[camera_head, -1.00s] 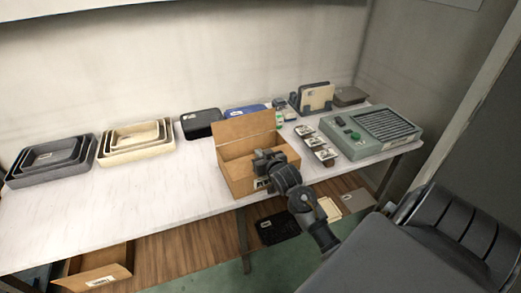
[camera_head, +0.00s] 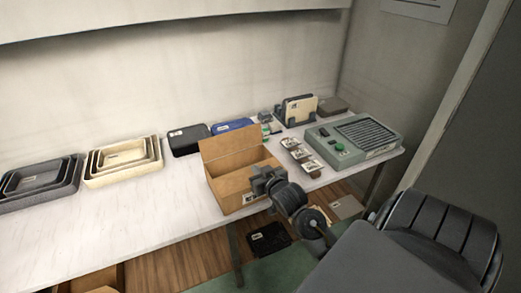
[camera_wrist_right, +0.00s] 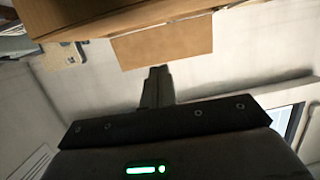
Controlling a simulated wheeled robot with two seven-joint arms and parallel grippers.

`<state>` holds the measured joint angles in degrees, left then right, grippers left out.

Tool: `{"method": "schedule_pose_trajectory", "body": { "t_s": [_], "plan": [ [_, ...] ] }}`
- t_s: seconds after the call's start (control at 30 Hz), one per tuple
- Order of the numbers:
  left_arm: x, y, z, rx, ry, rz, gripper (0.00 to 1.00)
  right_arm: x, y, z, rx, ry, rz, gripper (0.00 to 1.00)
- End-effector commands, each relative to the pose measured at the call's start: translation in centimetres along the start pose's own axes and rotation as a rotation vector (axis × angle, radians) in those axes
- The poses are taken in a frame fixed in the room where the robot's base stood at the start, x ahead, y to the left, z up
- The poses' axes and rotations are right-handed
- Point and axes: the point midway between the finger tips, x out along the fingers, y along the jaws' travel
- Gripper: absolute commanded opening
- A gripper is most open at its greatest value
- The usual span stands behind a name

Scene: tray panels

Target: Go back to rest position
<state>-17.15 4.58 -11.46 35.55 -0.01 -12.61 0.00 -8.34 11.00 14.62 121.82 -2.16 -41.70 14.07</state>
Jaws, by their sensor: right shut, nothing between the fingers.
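My right gripper (camera_head: 262,182) is at the front right side of the open cardboard box (camera_head: 224,193) in the head view, and its arm comes in from the lower right. In the right wrist view the right gripper's fingers (camera_wrist_right: 157,78) are together with nothing between them. The cardboard box also shows at the top of that view (camera_wrist_right: 165,42). Whether the gripper touches the box cannot be told. My left gripper is not in view.
The white table (camera_head: 120,217) holds nested dark trays (camera_head: 68,178) and cream trays (camera_head: 97,181) at left. A black case (camera_head: 187,140), a blue case (camera_head: 232,125), small parts (camera_head: 300,155) and a green-grey machine (camera_head: 372,152) stand behind and right. The table's front left is clear.

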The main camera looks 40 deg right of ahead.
Motion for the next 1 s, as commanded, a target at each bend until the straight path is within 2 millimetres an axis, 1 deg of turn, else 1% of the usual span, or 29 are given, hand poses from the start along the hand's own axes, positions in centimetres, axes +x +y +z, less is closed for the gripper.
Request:
{"method": "schedule_pose_trajectory", "body": {
  "t_s": [0.03,0.1,0.2,0.6,0.67,0.77,0.83,0.87,0.9,0.97,1.0],
  "plan": [
    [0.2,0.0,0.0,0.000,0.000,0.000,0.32,-0.7,0.0,0.1,0.000,0.001,0.000,0.00],
    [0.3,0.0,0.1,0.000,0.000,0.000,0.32,-1.4,0.0,0.1,0.001,0.001,0.000,0.00],
    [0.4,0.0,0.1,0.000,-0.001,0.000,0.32,-1.9,0.0,0.0,0.001,0.001,0.000,0.00],
    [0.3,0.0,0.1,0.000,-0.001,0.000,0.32,-2.2,0.0,-0.1,0.001,0.001,0.000,0.00],
    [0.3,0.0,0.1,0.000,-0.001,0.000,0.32,-2.3,-0.1,0.2,-0.002,-0.008,-0.002,0.00],
    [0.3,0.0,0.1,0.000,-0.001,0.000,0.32,-3.2,-1.1,2.0,-0.023,-0.073,-0.015,0.00],
    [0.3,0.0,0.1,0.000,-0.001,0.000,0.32,-4.8,-2.5,4.7,-0.053,-0.170,-0.036,0.00],
    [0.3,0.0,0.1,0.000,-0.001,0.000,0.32,-5.7,-3.2,6.0,-0.070,-0.221,-0.048,0.00],
    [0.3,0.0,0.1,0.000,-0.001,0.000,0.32,-7.1,-4.2,7.9,-0.093,-0.294,-0.065,0.00],
    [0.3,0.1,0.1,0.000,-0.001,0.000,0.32,-9.3,-5.5,10.5,-0.130,-0.400,-0.092,0.00],
    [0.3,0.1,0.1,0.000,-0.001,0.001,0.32,-10.8,-6.2,12.0,-0.153,-0.464,-0.110,0.00]
  ]
}}
